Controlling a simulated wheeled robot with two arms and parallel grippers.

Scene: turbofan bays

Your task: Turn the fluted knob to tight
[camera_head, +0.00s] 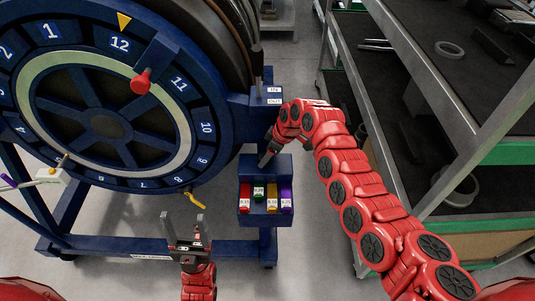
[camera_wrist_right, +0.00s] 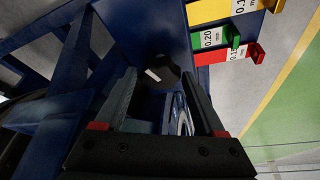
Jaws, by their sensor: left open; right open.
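A dark round knob with a white mark (camera_wrist_right: 164,74), which looks like the fluted knob, sits on the blue stand in the right wrist view. My right gripper (camera_wrist_right: 159,80) is open, with one finger on each side of the knob in that view. I cannot tell whether the fingers touch it. In the head view my right gripper (camera_head: 266,157) is small and partly hidden, beside the blue post above the block of coloured tabs; the knob cannot be made out there. My left gripper (camera_head: 186,224) is open and empty, below the numbered wheel.
The large blue numbered wheel (camera_head: 197,99) with a red knob (camera_head: 141,83) fills the left. A blue block (camera_head: 245,171) holds several coloured gauge tabs, also near the right gripper. A metal-framed shelf cart (camera_head: 453,115) stands at the right. The grey floor in front is clear.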

